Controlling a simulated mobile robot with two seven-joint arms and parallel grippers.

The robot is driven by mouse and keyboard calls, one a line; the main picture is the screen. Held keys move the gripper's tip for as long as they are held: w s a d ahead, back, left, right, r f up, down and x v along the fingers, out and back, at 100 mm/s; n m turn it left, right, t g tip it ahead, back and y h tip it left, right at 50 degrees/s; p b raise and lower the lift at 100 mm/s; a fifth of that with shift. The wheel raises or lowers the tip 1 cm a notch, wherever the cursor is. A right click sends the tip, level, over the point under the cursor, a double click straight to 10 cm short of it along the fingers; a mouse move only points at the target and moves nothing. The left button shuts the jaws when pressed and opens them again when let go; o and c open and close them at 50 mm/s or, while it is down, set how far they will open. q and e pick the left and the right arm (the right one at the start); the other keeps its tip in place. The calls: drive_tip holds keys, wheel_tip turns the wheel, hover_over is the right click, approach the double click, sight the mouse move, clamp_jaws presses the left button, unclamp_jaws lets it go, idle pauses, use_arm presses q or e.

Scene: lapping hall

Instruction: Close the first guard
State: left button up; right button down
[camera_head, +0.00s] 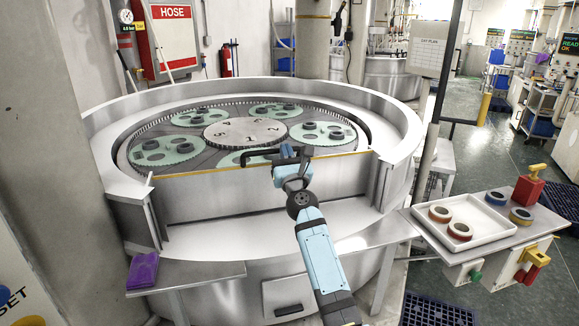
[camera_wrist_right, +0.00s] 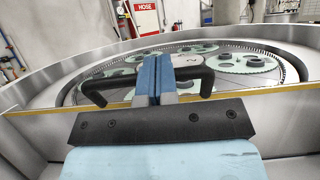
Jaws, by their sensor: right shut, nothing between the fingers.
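The guard (camera_head: 225,195) is a grey metal panel with a yellow top edge in the front opening of the round lapping machine. It stands upright between the side posts; its yellow edge (camera_wrist_right: 40,110) also crosses the right wrist view. A black handle (camera_head: 262,153) rises at the middle of that edge. My right gripper (camera_head: 287,152) is shut at the handle, with nothing between its fingers. In the right wrist view, the blue fingers (camera_wrist_right: 153,68) are together in front of the black handle (camera_wrist_right: 100,85). I cannot tell whether they touch it. My left gripper is not in view.
Inside the machine lie green toothed carriers (camera_head: 165,150) around a numbered centre plate (camera_head: 245,132). A white tray (camera_head: 485,238) with ringed parts stands on a side table at right. A purple cloth (camera_head: 143,270) lies on the front-left shelf.

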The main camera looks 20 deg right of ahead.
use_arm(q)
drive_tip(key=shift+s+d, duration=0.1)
use_arm(e)
drive_tip(key=shift+w+d+r, duration=0.1)
drive_tip(key=shift+w+r, duration=0.05)
drive_tip(key=shift+w, duration=0.3)
drive_tip(key=shift+f, duration=0.2)
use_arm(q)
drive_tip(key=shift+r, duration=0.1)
